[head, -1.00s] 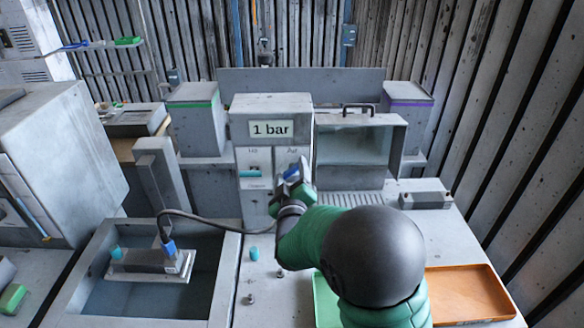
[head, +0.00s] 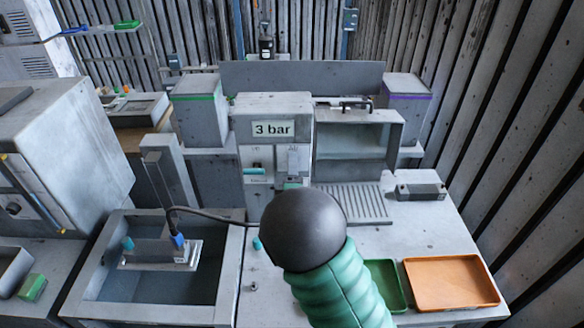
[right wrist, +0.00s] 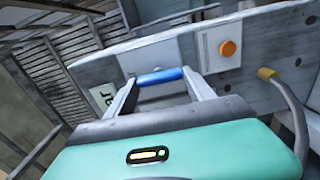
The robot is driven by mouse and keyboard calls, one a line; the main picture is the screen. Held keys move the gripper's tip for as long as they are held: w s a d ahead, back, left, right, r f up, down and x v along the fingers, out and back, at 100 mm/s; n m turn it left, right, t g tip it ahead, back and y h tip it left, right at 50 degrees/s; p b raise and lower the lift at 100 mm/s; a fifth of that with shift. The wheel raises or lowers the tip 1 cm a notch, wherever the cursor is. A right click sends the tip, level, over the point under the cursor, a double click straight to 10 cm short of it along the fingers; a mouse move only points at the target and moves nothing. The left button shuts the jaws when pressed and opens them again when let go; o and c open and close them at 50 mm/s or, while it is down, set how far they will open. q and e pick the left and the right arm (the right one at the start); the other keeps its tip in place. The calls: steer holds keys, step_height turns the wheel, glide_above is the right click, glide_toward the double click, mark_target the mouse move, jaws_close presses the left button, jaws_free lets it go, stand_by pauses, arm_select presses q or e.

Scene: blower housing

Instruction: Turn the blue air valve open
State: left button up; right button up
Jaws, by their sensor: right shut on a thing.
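The blue air valve handle (right wrist: 160,76) lies crosswise between the two fingers of my right gripper (right wrist: 160,82) in the right wrist view. The gripper is shut on it. In the head view the grey control box (head: 272,150) has a display (head: 273,128) reading "3 bar". Its "Air" plate (head: 293,160) shows on the right side of the front, but the blue handle cannot be made out there. My dark round arm joint and green sleeve cover the area below. A teal handle (head: 254,171) sits on the box's left side. My left gripper is not in view.
A sunken basin (head: 100,285) with a cabled fixture (head: 160,252) is at left. A glass-fronted chamber (head: 355,145) stands right of the box. Orange (head: 450,283) and green (head: 398,290) trays lie front right. The wrist view shows an orange button (right wrist: 228,48) and a yellow-ended cable (right wrist: 268,73).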

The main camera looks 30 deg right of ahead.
steer(key=shift+f+n, duration=0.15)
steer(key=shift+n, duration=0.25)
steer(key=o, duration=1.4)
steer(key=shift+w, duration=0.15)
steer(key=p+v, duration=1.1)
steer(key=v, duration=0.6)
